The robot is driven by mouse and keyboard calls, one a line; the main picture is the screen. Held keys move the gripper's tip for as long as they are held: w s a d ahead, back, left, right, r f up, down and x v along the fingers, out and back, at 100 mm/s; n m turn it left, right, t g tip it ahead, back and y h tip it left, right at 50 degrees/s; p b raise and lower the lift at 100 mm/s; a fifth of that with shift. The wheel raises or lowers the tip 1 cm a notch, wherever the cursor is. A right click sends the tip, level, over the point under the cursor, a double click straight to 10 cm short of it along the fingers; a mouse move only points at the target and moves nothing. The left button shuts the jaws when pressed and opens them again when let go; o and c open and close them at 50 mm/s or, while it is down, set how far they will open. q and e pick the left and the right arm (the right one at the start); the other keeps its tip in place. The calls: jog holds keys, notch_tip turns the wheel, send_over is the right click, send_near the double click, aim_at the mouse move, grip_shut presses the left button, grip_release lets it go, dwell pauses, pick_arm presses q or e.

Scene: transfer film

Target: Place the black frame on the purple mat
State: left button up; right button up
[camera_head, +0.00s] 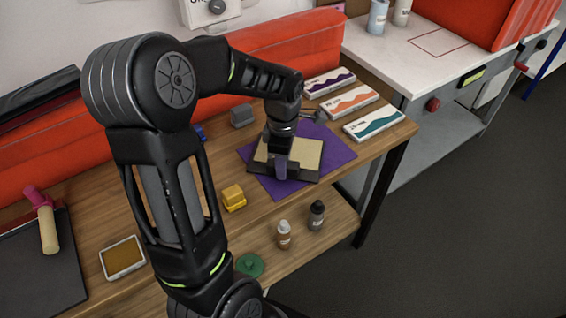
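The black frame (306,177) is a thin dark border around a tan panel (307,152). It lies over the purple mat (337,154), near the mat's middle, with mat showing on several sides. My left gripper (281,173) points down at the frame's near edge, and its wrist covers part of the tan panel. It seems to touch the frame, but I cannot tell whether its fingers are closed on it. Whether the frame rests flat on the mat is also unclear. My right gripper is out of view.
Several labelled boxes (374,122) lie right of the mat. A yellow block (234,197) and a grey block (242,115) stand left of it. Two bottles (316,215) stand in front, on a lower level. A roller (47,228) and an ink pad (122,258) lie far left.

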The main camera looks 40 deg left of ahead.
pick_arm(q)
jog(key=o, duration=0.3)
notch_tip(320, 180, up, 12)
jog(key=shift+r+b, duration=0.2)
jog(key=shift+b, duration=0.2)
jog(key=shift+f, duration=0.1)
dwell(0.8)
